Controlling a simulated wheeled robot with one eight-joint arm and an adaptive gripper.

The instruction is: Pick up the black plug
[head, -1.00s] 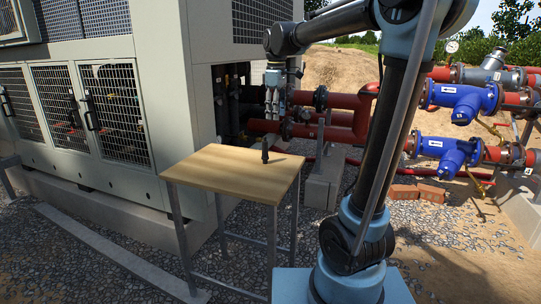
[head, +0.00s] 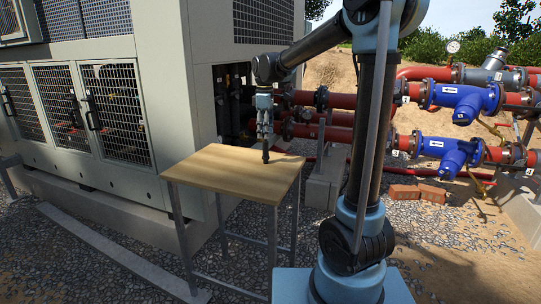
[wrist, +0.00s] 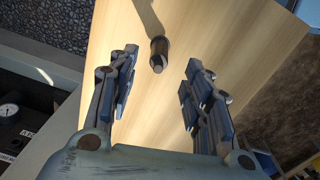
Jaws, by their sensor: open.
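The black plug (head: 265,156) stands upright on the wooden table top, near its right back part. In the wrist view the plug (wrist: 158,54) shows from above, with its shadow beside it. My gripper (head: 265,143) points down at the plug in the head view. In the wrist view my gripper (wrist: 158,75) is open, with one finger on each side and the plug ahead, roughly in line with the gap between them. No contact shows between the fingers and the plug.
The wooden table (head: 215,175) is otherwise bare. A large grey chiller cabinet (head: 185,90) stands behind and left of it. Red pipes (head: 335,100) with blue fittings (head: 465,103) run behind on the right. Bricks (head: 415,194) lie on the gravel.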

